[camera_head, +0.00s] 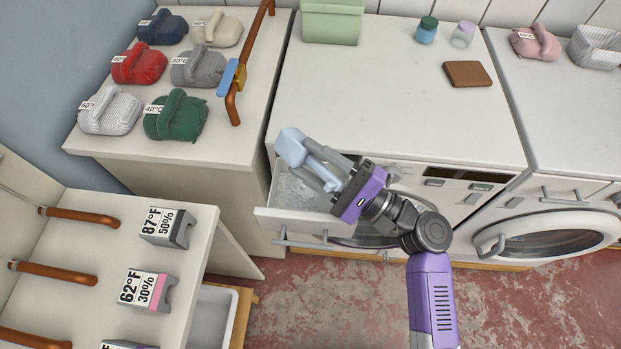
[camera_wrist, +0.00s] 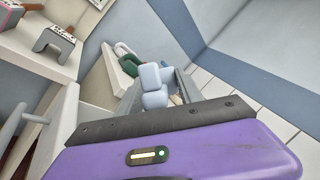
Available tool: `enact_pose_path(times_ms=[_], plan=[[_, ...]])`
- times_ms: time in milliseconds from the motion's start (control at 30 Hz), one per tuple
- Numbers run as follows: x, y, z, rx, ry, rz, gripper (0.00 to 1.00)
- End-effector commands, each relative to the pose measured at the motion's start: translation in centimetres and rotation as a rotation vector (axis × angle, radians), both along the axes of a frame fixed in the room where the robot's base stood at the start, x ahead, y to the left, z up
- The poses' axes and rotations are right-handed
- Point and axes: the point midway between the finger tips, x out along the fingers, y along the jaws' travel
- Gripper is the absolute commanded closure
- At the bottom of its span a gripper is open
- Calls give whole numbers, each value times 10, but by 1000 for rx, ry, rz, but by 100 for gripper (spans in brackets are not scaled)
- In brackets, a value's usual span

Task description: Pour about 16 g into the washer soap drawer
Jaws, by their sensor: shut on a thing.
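A pale blue scoop-like object (camera_head: 291,147) is held in my gripper (camera_head: 322,172), which is shut on its handle. It also shows between the fingers in the wrist view (camera_wrist: 151,77). The object looks tilted, and its contents cannot be seen. The washer soap drawer (camera_head: 292,222) is pulled open at the front left of the middle washer (camera_head: 400,95). My gripper and the held object are above the drawer. Whitish material shows inside the drawer, but I cannot tell what it is. My gripper hides the drawer's right part.
A green box (camera_head: 332,22), two small jars (camera_head: 427,30) and a brown block (camera_head: 467,74) stand on the washer top. Folded cloth bundles (camera_head: 176,115) lie on the left counter beside a brown rod (camera_head: 233,105). Labelled grey blocks (camera_head: 168,227) stand on the near-left table.

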Motion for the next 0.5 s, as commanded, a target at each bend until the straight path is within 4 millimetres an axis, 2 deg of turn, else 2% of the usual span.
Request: enact_pose_path(times_ms=[500], plan=[[1, -1, 0, 26, 26, 0, 96]])
